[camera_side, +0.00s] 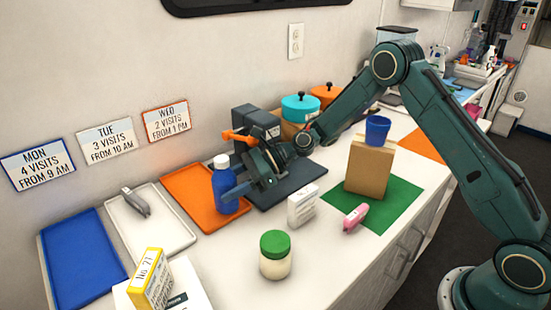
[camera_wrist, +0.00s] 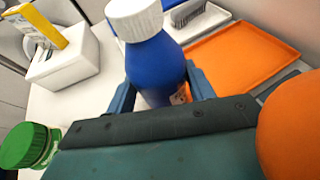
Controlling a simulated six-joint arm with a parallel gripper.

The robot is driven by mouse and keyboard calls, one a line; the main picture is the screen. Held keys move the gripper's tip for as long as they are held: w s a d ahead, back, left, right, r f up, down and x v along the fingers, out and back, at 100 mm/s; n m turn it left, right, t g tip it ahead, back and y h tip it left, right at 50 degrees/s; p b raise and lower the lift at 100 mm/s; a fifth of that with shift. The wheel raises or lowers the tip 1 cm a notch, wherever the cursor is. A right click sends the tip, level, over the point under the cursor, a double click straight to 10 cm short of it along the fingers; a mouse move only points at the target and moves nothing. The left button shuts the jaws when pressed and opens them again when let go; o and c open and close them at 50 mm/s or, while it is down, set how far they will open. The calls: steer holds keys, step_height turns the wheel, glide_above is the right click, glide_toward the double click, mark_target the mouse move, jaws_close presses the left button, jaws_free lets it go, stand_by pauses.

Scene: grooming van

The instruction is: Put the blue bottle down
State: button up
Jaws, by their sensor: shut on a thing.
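The blue bottle (camera_side: 224,190) with a white cap stands upright at the front right part of the orange tray (camera_side: 183,181) in the side view. My gripper (camera_side: 238,190) reaches in from the right and is shut on the bottle's body. In the wrist view the bottle (camera_wrist: 157,68) is between the two blue fingers of my gripper (camera_wrist: 160,92), with the orange tray (camera_wrist: 245,52) just to its right. The bottle's base is hidden in the wrist view, and I cannot tell whether it touches a surface.
A white tray (camera_side: 170,236) with a grey brush (camera_side: 135,202) and a blue tray (camera_side: 82,262) lie to the left. A green-lidded jar (camera_side: 275,262), a white box (camera_side: 301,206) and a pink item (camera_side: 355,217) stand nearby. Some white counter (camera_side: 225,262) in front is clear.

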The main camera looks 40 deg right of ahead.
steer(key=shift+f, duration=0.25)
steer(key=o, duration=1.2)
steer(key=shift+f, duration=0.15)
steer(key=shift+o, duration=0.2)
steer(key=shift+v, duration=2.85)
steer(key=shift+s+a, duration=0.1)
steer(key=shift+s, duration=0.05)
